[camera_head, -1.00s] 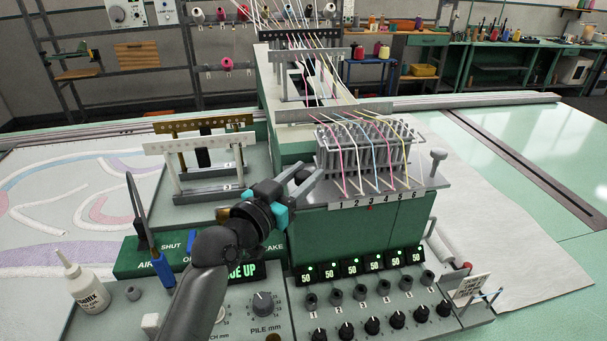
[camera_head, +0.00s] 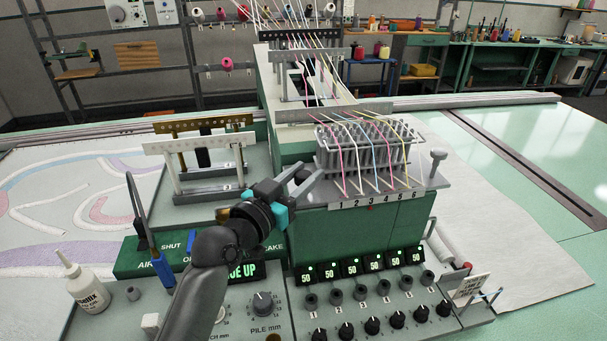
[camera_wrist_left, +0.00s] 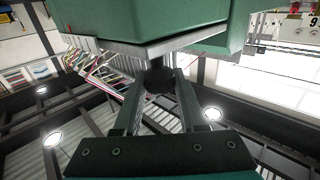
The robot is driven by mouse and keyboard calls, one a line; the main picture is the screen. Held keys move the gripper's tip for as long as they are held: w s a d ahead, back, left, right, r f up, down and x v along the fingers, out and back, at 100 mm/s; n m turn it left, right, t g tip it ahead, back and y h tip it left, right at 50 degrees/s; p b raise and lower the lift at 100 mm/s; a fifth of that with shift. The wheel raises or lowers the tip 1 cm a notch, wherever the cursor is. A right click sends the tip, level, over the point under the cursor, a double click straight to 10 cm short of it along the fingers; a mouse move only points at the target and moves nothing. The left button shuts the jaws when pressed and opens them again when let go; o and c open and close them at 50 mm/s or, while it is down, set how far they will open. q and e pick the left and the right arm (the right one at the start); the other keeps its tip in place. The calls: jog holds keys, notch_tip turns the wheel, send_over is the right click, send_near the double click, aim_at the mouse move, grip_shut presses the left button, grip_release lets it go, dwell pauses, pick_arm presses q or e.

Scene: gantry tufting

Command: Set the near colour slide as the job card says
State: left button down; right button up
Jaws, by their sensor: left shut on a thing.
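A grey metal plate numbered 1 to 6 (camera_head: 425,182) carries a comb of metal guides (camera_head: 362,150) with coloured yarns running down to its front edge. My left gripper (camera_head: 306,183) is at the plate's left end. In the left wrist view, its two fingers (camera_wrist_left: 158,98) are shut on a dark round knob (camera_wrist_left: 158,79) just below a grey plate edge; fingers hide part of the knob. A post with a round top (camera_head: 438,160) stands at the plate's right end. My right gripper is out of view.
A green housing (camera_head: 350,235) lies below the plate, with several displays reading 50 (camera_head: 329,271) and dials in front. A rack with gold and white bars (camera_head: 200,145) is at left. A glue bottle (camera_head: 88,290) stands at lower left. Pale cloth (camera_head: 500,215) lies at right.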

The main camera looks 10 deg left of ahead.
aim_at(326, 167)
pick_arm(q)
jog(key=shift+w+d+r+p, duration=0.1)
jog(key=shift+w+d+p, duration=0.15)
jog(key=shift+d, duration=0.35)
jog(key=shift+w+d+p, duration=0.2)
jog(key=shift+d+p, duration=0.05)
jog(key=shift+d, duration=0.3)
jog(key=shift+w+d, duration=0.15)
jog(key=shift+d, duration=0.15)
jog(key=c, duration=0.8)
grip_release()
jog(key=shift+o, duration=0.2)
jog(key=shift+a, duration=0.1)
jog(key=b+v, duration=0.2)
jog(key=v, duration=1.3)
